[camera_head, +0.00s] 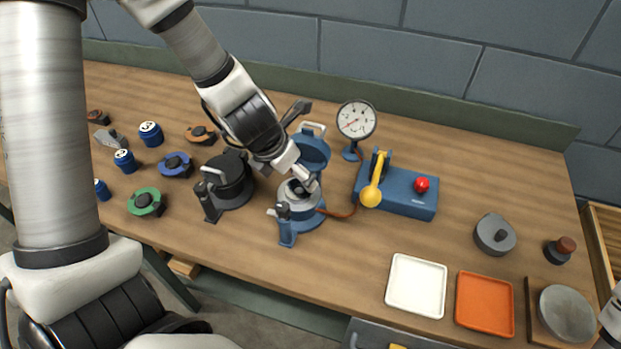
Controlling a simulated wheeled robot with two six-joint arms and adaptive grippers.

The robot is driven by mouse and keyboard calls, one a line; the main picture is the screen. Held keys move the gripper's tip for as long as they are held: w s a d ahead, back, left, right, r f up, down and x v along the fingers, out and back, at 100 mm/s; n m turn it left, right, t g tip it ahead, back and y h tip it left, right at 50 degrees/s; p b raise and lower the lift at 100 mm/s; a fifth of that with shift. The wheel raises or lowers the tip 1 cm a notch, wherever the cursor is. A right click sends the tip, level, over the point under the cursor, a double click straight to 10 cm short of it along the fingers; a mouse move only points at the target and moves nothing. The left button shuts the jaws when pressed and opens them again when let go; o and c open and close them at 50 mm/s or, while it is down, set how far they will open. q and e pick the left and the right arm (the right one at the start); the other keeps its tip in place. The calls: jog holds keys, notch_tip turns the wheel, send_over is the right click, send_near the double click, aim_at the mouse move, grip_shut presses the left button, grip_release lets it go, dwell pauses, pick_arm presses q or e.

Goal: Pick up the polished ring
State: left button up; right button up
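My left gripper (305,184) reaches down from the upper left into an open blue casing (308,218). Its fingertips are over the silvery round part in the casing's lower half. The gripper covers part of this spot. I cannot tell whether the bright metal there is the polished ring, or whether the fingers are apart or closed on it. The casing's blue lid (313,150) stands raised behind the gripper. Only a sliver of my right arm shows at the lower right edge; its gripper is out of view.
A shut black casing (228,182) stands left of the blue one. A gauge (356,120) and a blue box with a yellow-knobbed lever (405,192) stand right. A white tray (416,286) and orange tray (485,304) lie at the front. Several small parts crowd the left.

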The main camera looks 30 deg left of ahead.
aim_at(299, 191)
pick_arm(q)
jog(key=shift+s+d+f+b, duration=0.1)
jog(key=shift+s+f+b, duration=0.55)
jog(key=shift+f, duration=0.35)
jog(key=b+x, duration=0.1)
jog(key=x, duration=0.1)
jog(key=w+b+x, duration=0.1)
jog(key=x, duration=0.2)
jog(key=shift+s+r, duration=0.1)
jog(key=shift+r, duration=0.25)
jog(key=shift+s+r, duration=0.15)
jog(key=shift+s, duration=0.1)
jog(key=shift+c, duration=1.3)
jog(key=shift+s, duration=0.15)
jog(key=c, duration=1.1)
pick_arm(e)
jog(key=f, duration=0.1)
jog(key=s+f, duration=0.1)
jog(key=f, duration=0.1)
jog(key=shift+s+f, duration=0.2)
jog(key=shift+f, duration=0.05)
